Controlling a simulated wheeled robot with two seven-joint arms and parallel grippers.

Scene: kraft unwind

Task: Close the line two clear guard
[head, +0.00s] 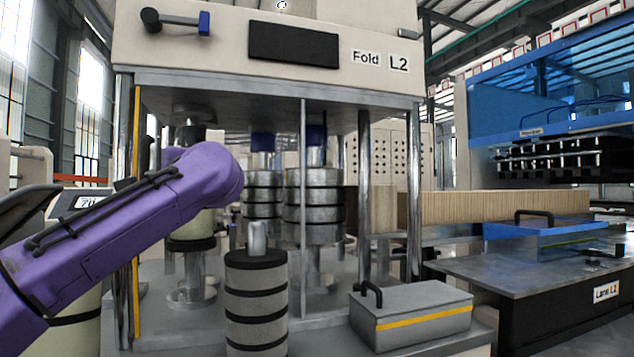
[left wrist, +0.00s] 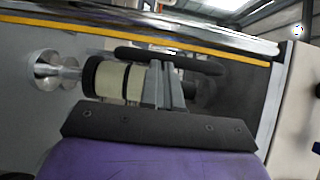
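The line two machine, labelled Fold L2 (head: 380,60), stands in front of me. A yellow upright strip (head: 137,200) runs down its left side, apparently an edge of the clear guard; the pane is hard to make out, so I cannot tell how far open it stands. In the left wrist view a yellow strip (left wrist: 130,34) crosses above a dark bar handle (left wrist: 205,66). My left gripper (left wrist: 164,66) has its two grey fingers close together, tips at or very near the bar. In the head view my purple forearm hides this gripper. My right gripper is out of view.
Banded metal rolls (head: 315,205) stand inside the machine. A dark banded cylinder (head: 256,300) and a grey box with a yellow stripe (head: 415,315) sit at its front.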

